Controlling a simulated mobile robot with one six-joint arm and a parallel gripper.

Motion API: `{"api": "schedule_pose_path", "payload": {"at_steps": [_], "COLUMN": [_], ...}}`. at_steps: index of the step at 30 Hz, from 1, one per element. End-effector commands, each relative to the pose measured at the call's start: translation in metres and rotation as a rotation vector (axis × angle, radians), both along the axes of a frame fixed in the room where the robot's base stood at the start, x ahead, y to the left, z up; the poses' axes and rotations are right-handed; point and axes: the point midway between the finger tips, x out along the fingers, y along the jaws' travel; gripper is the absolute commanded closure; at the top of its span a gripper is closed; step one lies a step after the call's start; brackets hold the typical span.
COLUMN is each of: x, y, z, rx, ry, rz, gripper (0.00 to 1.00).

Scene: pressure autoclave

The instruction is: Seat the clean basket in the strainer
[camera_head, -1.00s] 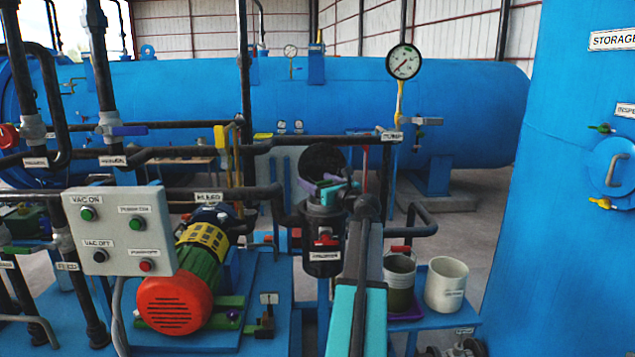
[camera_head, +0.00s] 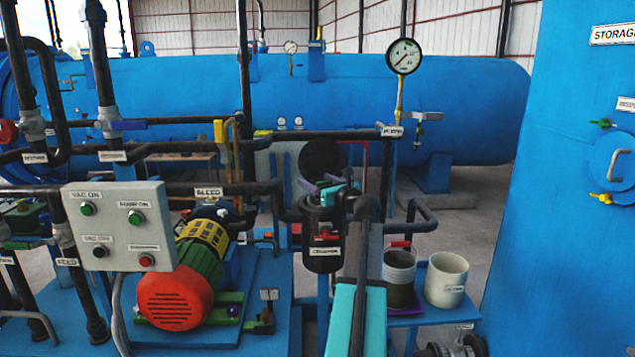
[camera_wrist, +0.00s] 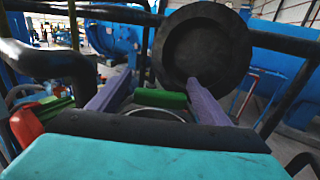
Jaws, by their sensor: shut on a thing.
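The strainer (camera_head: 323,228) is an upright black pot with a label, in the middle of the head view. Its round black lid (camera_head: 321,158) stands open behind the mouth, and it also shows in the wrist view (camera_wrist: 197,50). My gripper (camera_head: 326,188) is right over the mouth. In the wrist view its two purple fingers (camera_wrist: 156,99) are shut on a green bar (camera_wrist: 160,99), which appears to be the clean basket's handle. A grey curved rim (camera_wrist: 155,114) shows just below the bar. The basket's body is hidden, so I cannot tell how deep it sits.
A blue side stand at the right holds a grey bucket (camera_head: 399,268) with dark green contents and a white labelled container (camera_head: 446,281). Black pipes flank the strainer. A red-and-green pump (camera_head: 180,290) and a grey control box (camera_head: 120,226) stand at the left.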

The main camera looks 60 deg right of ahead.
Motion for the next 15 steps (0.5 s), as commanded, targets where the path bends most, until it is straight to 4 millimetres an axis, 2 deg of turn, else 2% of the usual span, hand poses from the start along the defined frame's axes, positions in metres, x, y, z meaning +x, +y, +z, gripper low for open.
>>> {"api": "schedule_pose_path", "payload": {"at_steps": [15], "x": [0.0000], "y": [0.0000], "z": [-0.0086], "rx": [0.001], "ry": [-0.001], "rz": [0.000], "gripper": [0.71]}}
